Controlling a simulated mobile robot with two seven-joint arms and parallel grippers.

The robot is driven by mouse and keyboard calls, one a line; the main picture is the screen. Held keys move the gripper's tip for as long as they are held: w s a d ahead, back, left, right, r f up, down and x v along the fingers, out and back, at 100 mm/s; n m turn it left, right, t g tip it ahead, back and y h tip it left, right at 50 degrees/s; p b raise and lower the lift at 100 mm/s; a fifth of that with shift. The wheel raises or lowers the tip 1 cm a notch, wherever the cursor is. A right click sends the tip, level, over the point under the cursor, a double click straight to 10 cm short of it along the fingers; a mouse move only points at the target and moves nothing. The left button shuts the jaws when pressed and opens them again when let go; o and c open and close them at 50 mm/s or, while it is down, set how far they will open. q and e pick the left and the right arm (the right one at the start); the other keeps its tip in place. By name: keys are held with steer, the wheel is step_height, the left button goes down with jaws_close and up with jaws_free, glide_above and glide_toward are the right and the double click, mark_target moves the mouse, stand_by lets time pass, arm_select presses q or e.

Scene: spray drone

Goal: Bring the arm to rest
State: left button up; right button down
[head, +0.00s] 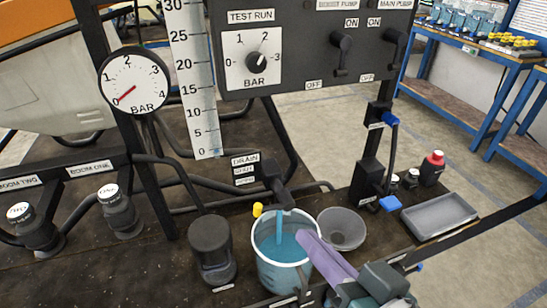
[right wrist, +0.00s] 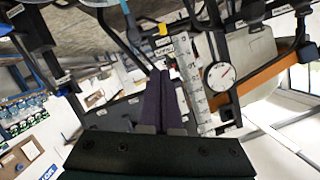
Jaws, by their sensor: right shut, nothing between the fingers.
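My right gripper (head: 306,240) comes in from the bottom of the head view. Its purple fingers are shut with nothing between them, over the right rim of a pail (head: 262,268) of blue liquid. I cannot tell whether they touch the rim. In the right wrist view the fingers (right wrist: 160,75) lie together, pointing towards the panel. My left gripper is not in view. A blue stream (head: 280,228) runs from the black drain outlet (head: 271,178) into the pail.
A grey funnel (head: 343,228), a red-capped bottle (head: 432,168) and a shallow grey tray (head: 440,214) are to the right. The switch panel (head: 300,45) and a gauge (head: 134,80) stand behind.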

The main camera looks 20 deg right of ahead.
steer(key=shift+s+r, duration=0.15)
steer(key=shift+s, duration=0.35)
